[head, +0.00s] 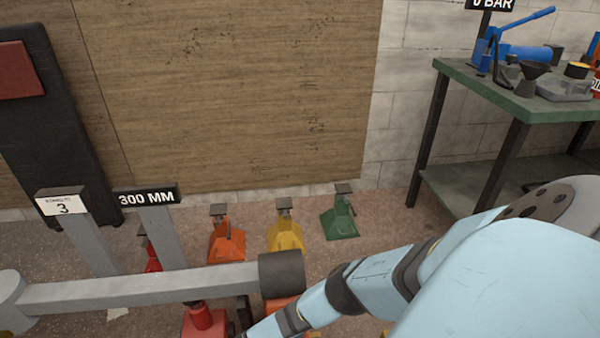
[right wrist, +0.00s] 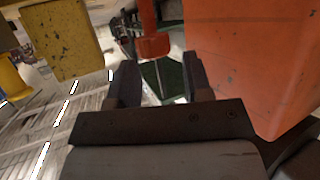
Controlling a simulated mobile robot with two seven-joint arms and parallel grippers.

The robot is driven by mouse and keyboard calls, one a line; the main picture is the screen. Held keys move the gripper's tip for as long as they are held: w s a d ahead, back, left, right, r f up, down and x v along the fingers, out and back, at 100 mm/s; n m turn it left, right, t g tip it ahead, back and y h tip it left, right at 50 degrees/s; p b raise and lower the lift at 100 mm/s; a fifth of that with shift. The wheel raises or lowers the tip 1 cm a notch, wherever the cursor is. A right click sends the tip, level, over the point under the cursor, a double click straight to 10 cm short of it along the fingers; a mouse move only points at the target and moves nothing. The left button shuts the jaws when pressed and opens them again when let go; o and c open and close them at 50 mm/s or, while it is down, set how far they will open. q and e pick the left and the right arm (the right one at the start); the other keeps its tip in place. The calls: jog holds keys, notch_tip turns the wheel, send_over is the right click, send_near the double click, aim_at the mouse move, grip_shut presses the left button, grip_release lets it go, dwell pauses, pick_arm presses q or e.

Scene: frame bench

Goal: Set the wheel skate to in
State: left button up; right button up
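I cannot pick out the wheel skate for certain in either view. My light-blue right arm comes in from the right of the head view and reaches down past the bottom edge, so its hand is out of that picture. In the right wrist view my right gripper (right wrist: 160,66) is open, its two dark fingers apart with nothing visibly clamped. A red-orange part (right wrist: 153,46) shows just beyond the fingertips. A large orange body (right wrist: 245,60) stands close on the right of the fingers. My left gripper is in neither view.
A grey bar with a black end (head: 282,274) crosses low in front. Orange (head: 227,243), yellow (head: 286,237) and green (head: 340,218) stands are on the floor behind it. A 300 MM sign (head: 147,196) stands left; a green bench (head: 545,106) is at right.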

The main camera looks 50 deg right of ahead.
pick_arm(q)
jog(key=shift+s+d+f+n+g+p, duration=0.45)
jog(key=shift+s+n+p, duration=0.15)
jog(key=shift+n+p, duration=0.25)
pick_arm(e)
jog(key=v, duration=1)
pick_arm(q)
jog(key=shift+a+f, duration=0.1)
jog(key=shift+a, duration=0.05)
pick_arm(e)
jog(key=shift+s+a, duration=0.1)
